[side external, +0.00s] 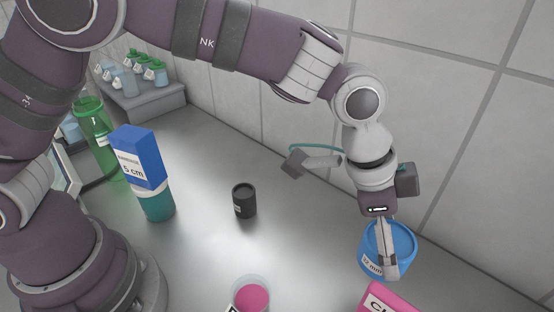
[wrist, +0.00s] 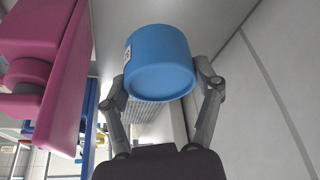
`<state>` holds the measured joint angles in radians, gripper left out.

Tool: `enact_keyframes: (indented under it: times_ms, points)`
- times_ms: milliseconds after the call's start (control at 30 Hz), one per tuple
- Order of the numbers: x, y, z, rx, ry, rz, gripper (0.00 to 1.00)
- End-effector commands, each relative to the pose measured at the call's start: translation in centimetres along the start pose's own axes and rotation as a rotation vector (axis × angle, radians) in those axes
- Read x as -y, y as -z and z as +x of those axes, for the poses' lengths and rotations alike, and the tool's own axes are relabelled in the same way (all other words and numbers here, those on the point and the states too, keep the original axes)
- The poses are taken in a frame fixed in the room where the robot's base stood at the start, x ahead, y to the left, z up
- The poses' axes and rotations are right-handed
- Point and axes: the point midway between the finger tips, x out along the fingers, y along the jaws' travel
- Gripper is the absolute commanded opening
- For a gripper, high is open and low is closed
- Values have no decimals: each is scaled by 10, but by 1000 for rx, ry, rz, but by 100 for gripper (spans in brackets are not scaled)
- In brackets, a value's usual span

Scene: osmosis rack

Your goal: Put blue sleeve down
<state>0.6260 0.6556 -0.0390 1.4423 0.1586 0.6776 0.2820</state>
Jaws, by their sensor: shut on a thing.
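The blue sleeve (side external: 402,243) is a short blue cylinder with a white label, at the lower right of the side external view. My gripper (side external: 388,268) points down over it, with a finger lying across the side that faces the camera. In the wrist view, the blue sleeve (wrist: 160,50) sits between the two fingertips of my gripper (wrist: 166,80), which touch it on both sides. The gripper is shut on it. I cannot tell whether the sleeve touches the bench, as its underside is hidden.
A pink block (side external: 385,300) stands just in front of the sleeve. A small black cylinder (side external: 244,201), a pink-filled dish (side external: 251,295) and a blue box on a teal cylinder (side external: 157,203) stand leftward. The tiled wall (side external: 480,160) is close on the right.

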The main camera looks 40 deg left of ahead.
Motion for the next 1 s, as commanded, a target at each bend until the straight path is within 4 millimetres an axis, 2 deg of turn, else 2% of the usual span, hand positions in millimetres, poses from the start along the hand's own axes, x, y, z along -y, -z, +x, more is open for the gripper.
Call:
enact_keyframes:
  times_ms: [33, 100, 200, 367, 433, 600, 800, 900, 1000]
  points:
    - [12, -16, -9, 1, 7, -18, 29]
    - [23, -39, -19, 1, 13, -31, 29]
    - [32, -70, -32, -2, 20, -51, 29]
    - [33, -101, -42, -6, 27, -68, 29]
    - [32, -109, -36, -4, 24, -72, 29]
    - [31, -126, 2, 0, 21, -72, 29]
    - [31, -140, 34, 0, 22, -72, 29]
    - [31, -144, 47, -2, 24, -71, 29]
    - [32, -145, 51, -5, 26, -69, 29]
